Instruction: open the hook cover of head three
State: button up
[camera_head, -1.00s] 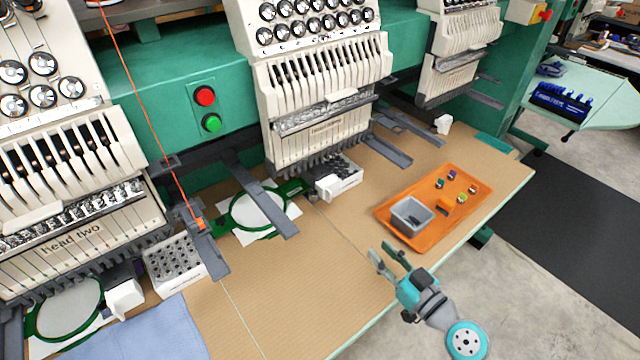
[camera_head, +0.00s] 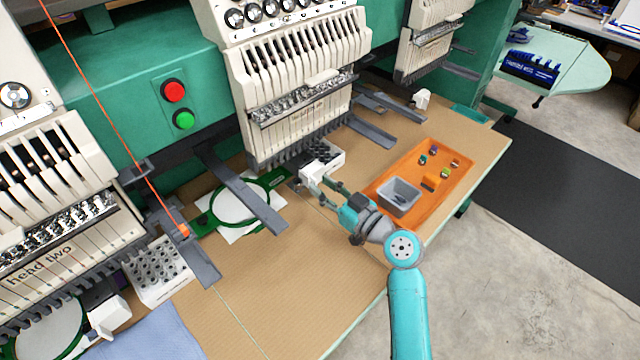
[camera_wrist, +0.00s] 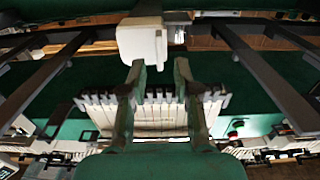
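The hook cover of head three is a small white block (camera_head: 312,173) at the front under the middle machine head (camera_head: 290,95). It looks shut, though my gripper partly hides it. In the wrist view the white block (camera_wrist: 142,42) stands just beyond the fingertips, mostly in line with the left finger. My gripper (camera_head: 322,186) is low over the table, close in front of the block. In the wrist view its two fingers (camera_wrist: 160,66) are apart with nothing held between them. I cannot tell whether a finger touches the block.
A white box of dark bobbins (camera_head: 328,158) stands right behind the cover. A green hoop (camera_head: 240,203) and grey arm bar (camera_head: 250,195) lie left. An orange tray (camera_head: 408,212) with a grey bin (camera_head: 398,197) is right. The front middle table is bare.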

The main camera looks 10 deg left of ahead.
aim_at(315, 175)
jog(key=shift+w+a, duration=0.45)
jog(key=shift+a, duration=0.1)
grip_shut()
jog(key=shift+w+d+n+g+y, duration=0.3)
jog(key=shift+d+n+g+y, duration=0.3)
jog(key=shift+n+g, duration=0.35)
jog(key=shift+w+d+n+g+y, duration=0.25)
jog(key=shift+d+n+g+y, duration=0.35)
jog(key=shift+g, duration=0.55)
jog(key=shift+w+d+n+g+y, duration=0.25)
jog(key=shift+n+g, duration=0.25)
jog(key=shift+g, duration=0.25)
jog(key=shift+w+d+n+g+y, duration=0.2)
jog(key=shift+n+g, duration=0.35)
jog(key=shift+g, duration=0.25)
jog(key=shift+w+d+n+g+y, duration=0.15)
jog(key=shift+d+n+g, duration=0.1)
jog(key=shift+n+g, duration=0.4)
